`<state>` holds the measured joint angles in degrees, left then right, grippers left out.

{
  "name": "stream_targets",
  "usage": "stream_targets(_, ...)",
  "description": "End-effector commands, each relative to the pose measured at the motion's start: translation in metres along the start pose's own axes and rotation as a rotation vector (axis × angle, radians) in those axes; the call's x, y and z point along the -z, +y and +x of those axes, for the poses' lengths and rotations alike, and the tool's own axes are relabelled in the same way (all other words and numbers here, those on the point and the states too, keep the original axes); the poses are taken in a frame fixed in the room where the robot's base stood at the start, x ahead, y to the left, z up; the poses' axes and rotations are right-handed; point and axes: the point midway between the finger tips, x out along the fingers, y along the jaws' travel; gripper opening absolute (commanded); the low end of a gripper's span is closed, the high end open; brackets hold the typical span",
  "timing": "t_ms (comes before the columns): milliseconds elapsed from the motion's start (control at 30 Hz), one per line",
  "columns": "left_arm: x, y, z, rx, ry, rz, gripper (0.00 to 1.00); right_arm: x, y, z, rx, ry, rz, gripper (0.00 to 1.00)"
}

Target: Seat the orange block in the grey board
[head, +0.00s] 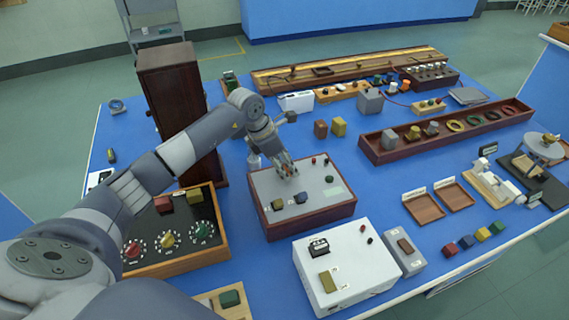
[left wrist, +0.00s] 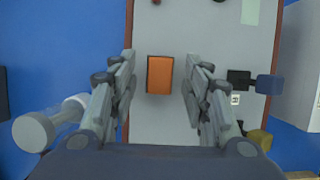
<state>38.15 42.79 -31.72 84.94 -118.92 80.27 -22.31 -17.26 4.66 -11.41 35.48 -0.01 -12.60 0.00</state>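The grey board (head: 318,190) is a flat panel in a dark wooden case on the blue bench; it also fills the middle of the left wrist view (left wrist: 215,45). The orange block (left wrist: 159,74) shows in the left wrist view against the board, with dark edges around it. I cannot tell whether it sits in a recess. My left gripper (head: 286,168) is over the board's back left part. Its fingers are apart on either side of the block, with a visible gap at each side. In the head view the gripper mostly hides the block. My right gripper is out of view.
Dark blue (head: 301,198) and olive (head: 278,204) pieces stand on the board's front part. A clear-grey vessel (head: 254,162) stands close to its left. A tall brown cabinet (head: 180,105) is behind my left arm. A white box (head: 345,268) stands in front.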

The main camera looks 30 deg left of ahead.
Motion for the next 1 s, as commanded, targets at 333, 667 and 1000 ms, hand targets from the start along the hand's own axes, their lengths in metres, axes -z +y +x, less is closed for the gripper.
stream_targets(333, 0.0, 0.001, -0.01, -0.003, -0.001, 0.001, 0.45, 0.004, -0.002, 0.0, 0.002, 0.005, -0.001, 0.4)
stream_targets(667, 0.0, 0.002, -0.076, -0.004, -0.002, 0.001, 0.45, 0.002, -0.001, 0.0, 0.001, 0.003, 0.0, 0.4)
stream_targets(1000, 0.0, 0.001, -0.118, -0.001, 0.0, 0.0, 0.45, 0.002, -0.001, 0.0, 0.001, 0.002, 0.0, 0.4)
